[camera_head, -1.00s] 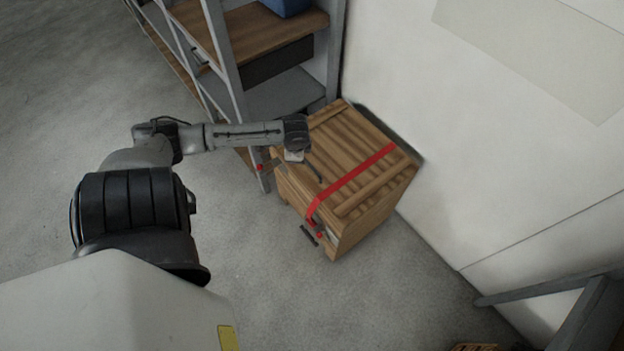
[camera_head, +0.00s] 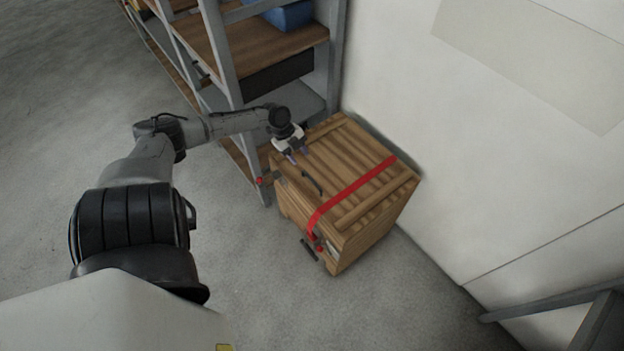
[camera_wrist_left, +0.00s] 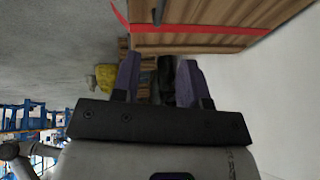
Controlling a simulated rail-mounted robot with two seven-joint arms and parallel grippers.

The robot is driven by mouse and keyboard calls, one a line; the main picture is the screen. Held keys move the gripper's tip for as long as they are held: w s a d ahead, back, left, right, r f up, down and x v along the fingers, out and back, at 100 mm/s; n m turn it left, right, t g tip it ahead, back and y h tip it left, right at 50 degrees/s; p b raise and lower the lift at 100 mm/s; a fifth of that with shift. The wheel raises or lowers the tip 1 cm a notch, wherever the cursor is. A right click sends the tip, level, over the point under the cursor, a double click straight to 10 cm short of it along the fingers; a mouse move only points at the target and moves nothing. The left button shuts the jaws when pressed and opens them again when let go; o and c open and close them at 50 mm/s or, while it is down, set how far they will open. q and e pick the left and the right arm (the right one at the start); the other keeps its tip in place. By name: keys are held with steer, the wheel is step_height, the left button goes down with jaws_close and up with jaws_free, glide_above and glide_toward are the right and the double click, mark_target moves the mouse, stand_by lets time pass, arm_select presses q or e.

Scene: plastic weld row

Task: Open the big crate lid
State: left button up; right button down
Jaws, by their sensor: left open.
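The big wooden crate (camera_head: 340,235) stands on the floor against the white wall. Its slatted lid (camera_head: 352,150) is down, with a red strap (camera_head: 352,190) running across it. A dark handle (camera_head: 312,182) sits on the lid near its left edge. Latches with red knobs show at the left corner (camera_head: 261,180) and the front corner (camera_head: 320,248). My left gripper (camera_head: 299,158) is open and empty by the lid's left edge, behind the handle. The crate (camera_wrist_left: 200,30) also shows in the left wrist view, beyond the open fingers (camera_wrist_left: 160,80). My right gripper is not in view.
A metal shelf rack (camera_head: 235,80) with wooden boards stands close behind the crate and my left arm. A blue bin (camera_head: 290,14) sits on it. The white wall (camera_head: 480,150) borders the crate's right side. The floor in front is clear.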

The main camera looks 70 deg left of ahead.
mark_target(314, 182)
arm_select(q)
steer(key=b+x, duration=0.4)
steer(key=x, duration=0.8)
steer(key=shift+w+d+f, duration=0.15)
steer(key=shift+f, duration=0.25)
jaws_close()
